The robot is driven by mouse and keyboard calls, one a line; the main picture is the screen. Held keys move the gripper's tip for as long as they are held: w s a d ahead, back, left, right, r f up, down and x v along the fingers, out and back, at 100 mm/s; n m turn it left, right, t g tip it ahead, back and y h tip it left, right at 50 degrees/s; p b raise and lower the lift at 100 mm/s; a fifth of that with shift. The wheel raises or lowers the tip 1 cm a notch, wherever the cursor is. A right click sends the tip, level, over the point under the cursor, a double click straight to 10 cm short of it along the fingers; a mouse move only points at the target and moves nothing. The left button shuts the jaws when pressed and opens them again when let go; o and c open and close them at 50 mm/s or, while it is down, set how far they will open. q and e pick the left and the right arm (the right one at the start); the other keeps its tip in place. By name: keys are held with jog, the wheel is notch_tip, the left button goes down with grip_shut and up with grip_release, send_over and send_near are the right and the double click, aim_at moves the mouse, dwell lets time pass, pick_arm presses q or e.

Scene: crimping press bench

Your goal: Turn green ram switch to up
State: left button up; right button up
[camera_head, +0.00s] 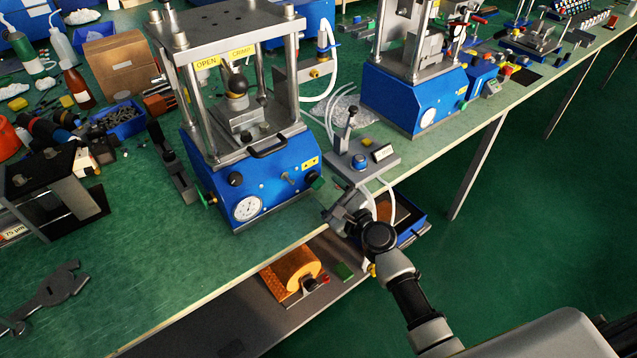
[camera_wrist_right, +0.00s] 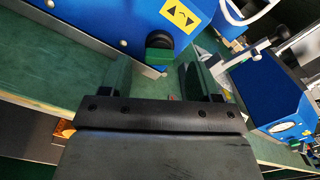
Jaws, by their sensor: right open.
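The green ram switch (camera_head: 316,181) is a small green knob on a dark mount at the right end of the blue press front (camera_head: 272,180), below a yellow arrow label (camera_head: 309,163). In the wrist view the switch (camera_wrist_right: 159,47) shows beyond the fingertips, roughly between them, with the arrow label (camera_wrist_right: 180,14) above. I cannot tell which way the switch points. My right gripper (camera_head: 334,208) is just in front of and below the switch, to its right. In the wrist view my right gripper (camera_wrist_right: 157,72) is open and empty, with a gap to the switch. My left gripper is not in view.
A grey control box (camera_head: 362,158) with a lever and white hoses stands right of the press. A blue tray (camera_head: 411,231) is behind my right wrist. An orange roll (camera_head: 296,268) lies on the shelf below. A second press (camera_head: 415,98) stands further right.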

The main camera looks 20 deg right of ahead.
aim_at(318, 182)
jog(key=x, duration=0.4)
jog(key=c, duration=0.9)
jog(key=shift+c, duration=0.2)
